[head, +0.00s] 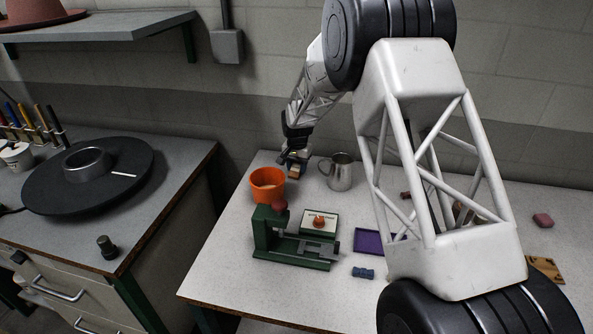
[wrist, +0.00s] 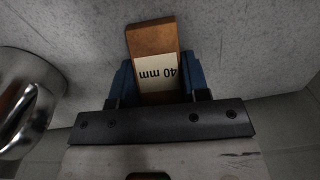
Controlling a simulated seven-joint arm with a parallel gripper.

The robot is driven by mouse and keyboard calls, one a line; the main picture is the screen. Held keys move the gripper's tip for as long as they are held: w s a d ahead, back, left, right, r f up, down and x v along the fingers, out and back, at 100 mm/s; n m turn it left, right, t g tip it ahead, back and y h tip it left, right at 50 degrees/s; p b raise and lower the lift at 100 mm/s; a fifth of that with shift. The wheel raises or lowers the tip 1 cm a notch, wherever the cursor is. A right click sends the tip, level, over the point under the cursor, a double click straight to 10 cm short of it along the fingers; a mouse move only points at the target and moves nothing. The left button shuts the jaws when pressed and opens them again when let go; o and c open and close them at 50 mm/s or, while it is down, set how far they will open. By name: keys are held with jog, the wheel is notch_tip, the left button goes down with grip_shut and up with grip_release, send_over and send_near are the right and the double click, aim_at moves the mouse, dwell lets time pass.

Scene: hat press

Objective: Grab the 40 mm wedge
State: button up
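The 40 mm wedge (wrist: 154,40) is a brown wooden block with a cream "40 mm" label that reads upside down in the wrist view. My gripper (wrist: 160,80) has its blue fingers on both sides of the wedge, seemingly touching it, so it looks shut on it. In the head view the wedge (head: 294,172) shows small and brown below my gripper (head: 297,160), behind the orange bowl. I cannot tell whether it touches the table.
An orange bowl (head: 267,185) and a metal mug (head: 340,172) stand close on either side. A purple tray (head: 372,243) and a blue piece (head: 363,273) lie nearer the front.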

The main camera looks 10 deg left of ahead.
aim_at(297, 164)
jog(key=shift+c, duration=1.3)
jog(key=shift+r, duration=0.1)
jog(key=shift+r, duration=0.65)
notch_tip(297, 164, up, 2)
jog(key=shift+r, duration=0.1)
jog(key=s+d, duration=0.2)
jog(key=s, duration=0.3)
jog(key=s+d+r, duration=0.1)
jog(key=s+d, duration=0.1)
jog(key=s, duration=0.2)
jog(key=s+d, duration=0.2)
jog(key=s, duration=0.3)
jog(key=shift+s+d+r, duration=0.15)
jog(key=shift+s+d, duration=0.1)
jog(key=shift+s, duration=0.05)
jog(key=shift+r, duration=0.1)
